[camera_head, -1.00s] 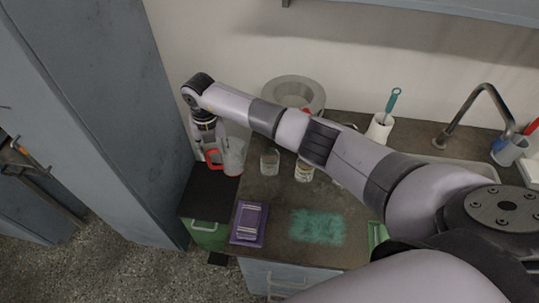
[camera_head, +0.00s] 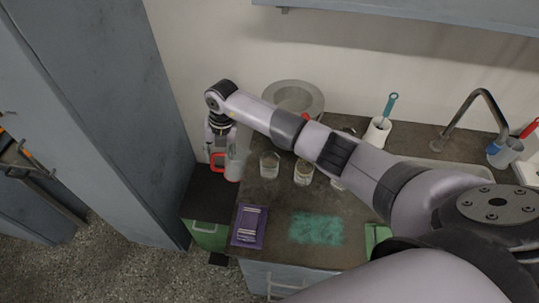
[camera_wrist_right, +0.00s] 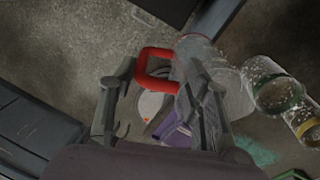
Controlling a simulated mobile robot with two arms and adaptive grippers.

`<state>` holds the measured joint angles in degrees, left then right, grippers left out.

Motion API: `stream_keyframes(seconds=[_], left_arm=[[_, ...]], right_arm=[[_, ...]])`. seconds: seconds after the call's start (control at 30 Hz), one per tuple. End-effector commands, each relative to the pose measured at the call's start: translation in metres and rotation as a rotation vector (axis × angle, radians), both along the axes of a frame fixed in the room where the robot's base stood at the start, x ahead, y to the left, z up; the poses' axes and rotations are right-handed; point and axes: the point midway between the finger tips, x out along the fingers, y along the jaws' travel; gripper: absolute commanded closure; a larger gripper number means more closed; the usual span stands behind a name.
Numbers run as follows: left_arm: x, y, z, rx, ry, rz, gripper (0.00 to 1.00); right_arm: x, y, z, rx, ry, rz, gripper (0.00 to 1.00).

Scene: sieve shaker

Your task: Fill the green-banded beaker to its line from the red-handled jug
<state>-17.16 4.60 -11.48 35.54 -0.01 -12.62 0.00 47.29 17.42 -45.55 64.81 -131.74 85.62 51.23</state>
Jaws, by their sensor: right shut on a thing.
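The clear jug (camera_head: 236,164) with a red handle hangs at the counter's left edge in the head view. My right gripper (camera_head: 217,150) is shut on its red handle, which shows between the fingers (camera_wrist_right: 158,72) in the wrist view. The jug looks roughly upright; its content cannot be made out. The green-banded beaker (camera_wrist_right: 276,93) stands just beside the jug in the wrist view. In the head view it is the clear beaker (camera_head: 269,166) right of the jug, its band hard to see there. My left gripper is out of view.
A yellow-banded beaker (camera_wrist_right: 306,124) stands right beside the green-banded one; it also shows in the head view (camera_head: 304,174). A grey round bowl-like vessel (camera_head: 294,97) is behind. A purple item (camera_head: 249,226) and a teal patch (camera_head: 316,229) lie in front. A green bin (camera_head: 208,233) is left of the counter.

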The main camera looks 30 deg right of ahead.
Motion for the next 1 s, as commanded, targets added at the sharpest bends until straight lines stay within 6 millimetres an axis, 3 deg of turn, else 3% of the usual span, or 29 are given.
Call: stream_keyframes(seconds=[0.37,0.67,0.8,1.0], left_arm=[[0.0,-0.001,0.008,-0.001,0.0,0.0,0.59],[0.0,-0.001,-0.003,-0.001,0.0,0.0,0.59],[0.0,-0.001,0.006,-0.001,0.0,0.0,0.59],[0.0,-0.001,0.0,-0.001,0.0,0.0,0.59]], right_arm=[[-0.008,-0.021,0.01,0.174,-0.071,-0.003,0.99],[-0.015,-0.039,0.012,0.313,-0.128,-0.004,0.99],[-0.019,-0.048,0.033,0.377,-0.153,-0.004,0.99],[-0.024,-0.059,0.048,0.471,-0.189,-0.004,0.99]])
